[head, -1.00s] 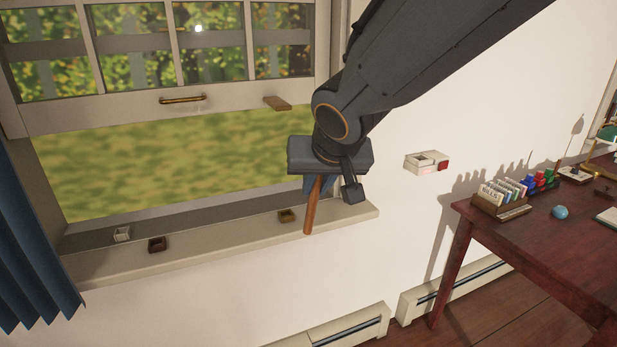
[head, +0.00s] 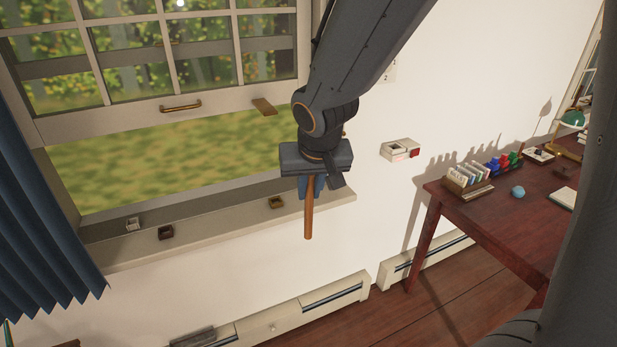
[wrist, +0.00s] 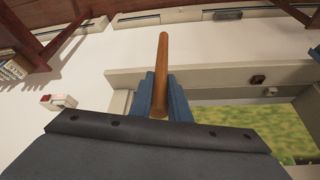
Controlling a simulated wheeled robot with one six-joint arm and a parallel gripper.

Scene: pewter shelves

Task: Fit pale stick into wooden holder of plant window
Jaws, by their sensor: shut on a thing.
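My gripper (head: 310,188) is shut on an orange-brown stick (head: 309,218), which looks darker than pale. In the wrist view the stick (wrist: 163,70) stands out from between the blue fingers (wrist: 162,98). Small square holders sit on the window sill (head: 225,219): a tan-brown one (head: 277,203) left of the stick, a dark brown one (head: 166,232) and a whitish one (head: 132,224) farther left. The stick is apart from all of them.
The raised window sash (head: 215,105) has a brass handle (head: 180,106). A blue curtain (head: 45,230) hangs at the left. A white wall box with a red part (head: 400,150) is right of the window. A desk (head: 500,215) with small items stands at right. Baseboard heaters (head: 300,305) run below.

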